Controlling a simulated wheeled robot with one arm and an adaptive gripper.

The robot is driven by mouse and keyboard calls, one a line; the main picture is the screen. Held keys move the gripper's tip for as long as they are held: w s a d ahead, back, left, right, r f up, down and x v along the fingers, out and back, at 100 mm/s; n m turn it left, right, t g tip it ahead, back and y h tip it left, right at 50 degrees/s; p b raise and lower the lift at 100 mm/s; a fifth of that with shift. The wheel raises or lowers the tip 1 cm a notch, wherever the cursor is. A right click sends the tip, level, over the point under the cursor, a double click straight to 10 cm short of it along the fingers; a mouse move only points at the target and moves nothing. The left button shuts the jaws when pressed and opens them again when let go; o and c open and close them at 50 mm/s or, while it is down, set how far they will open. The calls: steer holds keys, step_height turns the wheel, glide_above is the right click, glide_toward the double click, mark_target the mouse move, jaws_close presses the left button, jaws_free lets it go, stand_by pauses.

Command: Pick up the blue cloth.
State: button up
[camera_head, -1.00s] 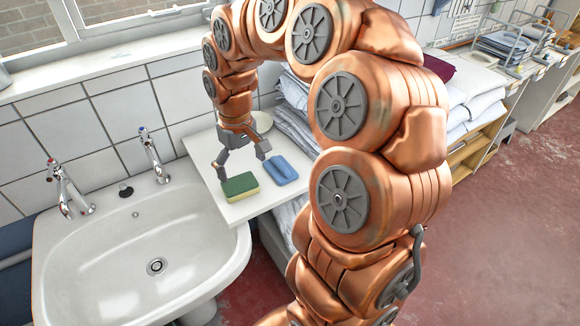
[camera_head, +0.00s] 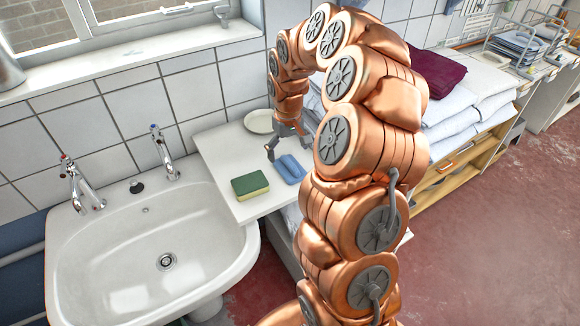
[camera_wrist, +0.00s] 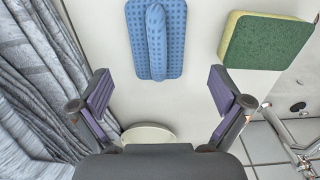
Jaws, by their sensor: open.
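The blue cloth (camera_head: 291,168) lies folded on the white shelf (camera_head: 222,143) beside the sink. In the wrist view the blue cloth (camera_wrist: 157,40) is a dimpled flat pad with a raised fold along its middle. My gripper (camera_head: 284,154) is just above the shelf, at the cloth's far side. In the wrist view my gripper (camera_wrist: 163,92) is open and empty. Its two fingers stand wide apart, and the cloth lies ahead of the gap between them, apart from both.
A green and yellow sponge (camera_head: 250,185) lies left of the cloth; it also shows in the wrist view (camera_wrist: 265,41). A white dish (camera_head: 259,121) stands at the shelf's back. The sink (camera_head: 150,245) with two taps is at left. Stacked grey linen (camera_wrist: 35,80) is close on the other side.

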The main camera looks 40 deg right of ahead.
mark_target(290, 162)
steer(key=f+p, duration=0.1)
steer(key=f, duration=0.1)
steer(key=f+p, duration=0.1)
steer(key=shift+s+d+f, duration=0.1)
steer(key=shift+s+f, duration=0.25)
steer(key=shift+f, duration=0.5)
steer(key=c, duration=1.2)
steer(key=shift+w+r, duration=0.1)
steer(key=shift+r, duration=0.1)
steer(key=shift+r+b, duration=0.85)
steer(key=shift+r, duration=0.7)
steer(key=s+a+b, duration=0.2)
steer(key=s+a, duration=0.1)
steer(key=s, duration=0.4)
steer(key=s+a+r+b, duration=0.1)
steer(key=s+a+b, duration=0.2)
steer(key=s, duration=0.4)
steer(key=shift+s+r, duration=0.3)
steer(key=shift+s, duration=0.1)
